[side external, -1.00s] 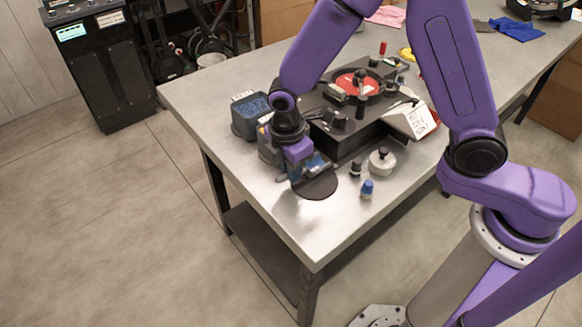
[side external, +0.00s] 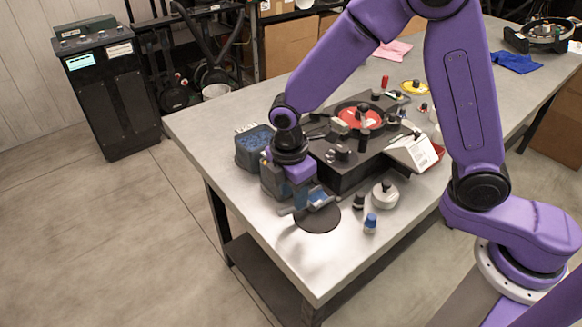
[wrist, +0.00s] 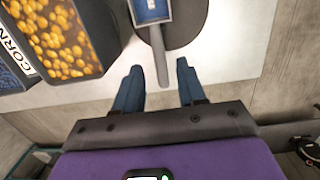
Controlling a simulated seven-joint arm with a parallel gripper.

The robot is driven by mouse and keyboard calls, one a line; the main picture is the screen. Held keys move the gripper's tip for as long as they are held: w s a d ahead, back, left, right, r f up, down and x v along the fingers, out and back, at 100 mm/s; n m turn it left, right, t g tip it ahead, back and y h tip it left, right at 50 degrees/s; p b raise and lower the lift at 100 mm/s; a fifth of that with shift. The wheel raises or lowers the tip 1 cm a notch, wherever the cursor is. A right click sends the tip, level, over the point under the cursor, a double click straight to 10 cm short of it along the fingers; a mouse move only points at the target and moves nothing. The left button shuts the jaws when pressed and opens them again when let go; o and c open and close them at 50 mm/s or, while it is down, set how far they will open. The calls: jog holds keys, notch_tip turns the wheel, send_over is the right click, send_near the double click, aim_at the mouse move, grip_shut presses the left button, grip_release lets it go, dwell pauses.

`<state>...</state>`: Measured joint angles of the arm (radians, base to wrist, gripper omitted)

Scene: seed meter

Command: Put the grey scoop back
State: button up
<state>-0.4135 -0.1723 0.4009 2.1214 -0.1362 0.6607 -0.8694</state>
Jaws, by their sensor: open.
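The grey scoop (wrist: 158,52) lies over a dark round mat (wrist: 188,28) in the wrist view. Its handle points toward me, and its grey-edged head, blue inside with a white label, is cut off by the top edge. My gripper (wrist: 158,72) is open, its two blue fingers apart. In the side view my gripper (side external: 303,204) is low over the left part of the round mat (side external: 318,221). The scoop is hard to tell from the fingers there.
A bin of yellow corn (wrist: 62,35) stands left of the scoop in the wrist view. A blue-filled bin (side external: 254,150) stands behind my gripper. A dark machine (side external: 350,170), a lidded round pot (side external: 385,195) and a blue-capped bottle (side external: 370,224) stand to the right. The table's front edge is close.

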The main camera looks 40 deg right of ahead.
notch_tip(320, 180, up, 8)
jog(key=shift+a+r, duration=0.25)
jog(key=shift+a, duration=0.1)
jog(key=shift+s+d, duration=0.1)
jog(key=shift+s, duration=0.05)
jog(key=s+d+m, duration=0.2)
jog(key=s+d, duration=0.6)
jog(key=s, duration=0.3)
jog(key=s+d+r+m+y, duration=0.1)
jog(key=s+d+m, duration=0.2)
jog(key=s+d, duration=0.5)
jog(key=s, duration=0.3)
jog(key=shift+s+d, duration=0.15)
dwell(0.5)
